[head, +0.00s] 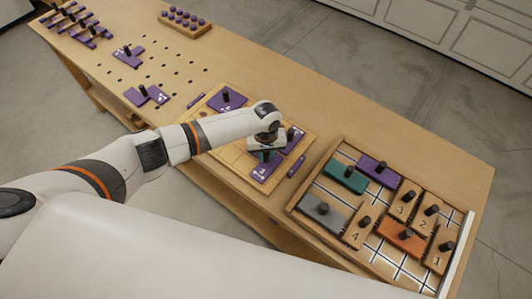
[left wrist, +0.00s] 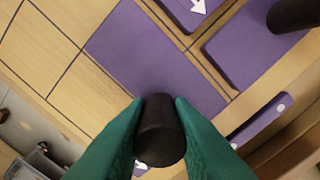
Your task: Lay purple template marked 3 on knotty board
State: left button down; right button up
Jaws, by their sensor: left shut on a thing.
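The purple template marked 3 (head: 262,174) lies flat over the near right part of the knotty board (head: 225,151), a light wooden board with grid lines. It also shows as a purple plate in the left wrist view (left wrist: 150,60). My left gripper (head: 266,155) is over this template, its teal fingers shut on the black knob (left wrist: 160,130). I cannot tell whether the template fully touches the board. Two other purple templates with black knobs, one at the far corner (head: 230,101) and one at the right (head: 296,141), are on the board. My right gripper is not in view.
A purple strip (head: 297,166) lies right of the template, another (head: 196,101) at the board's left. A gridded tray (head: 331,247) of coloured and numbered blocks stands at the right. Purple pieces (head: 146,96) and a knob rack (head: 187,22) are farther left.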

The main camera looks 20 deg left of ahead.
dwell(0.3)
pick_arm(q)
jog(key=c, duration=0.8)
grip_release()
notch_tip(320, 180, up, 6)
jog(key=p, duration=0.6)
jog(key=shift+f, duration=0.1)
jog(key=shift+r, duration=1.1)
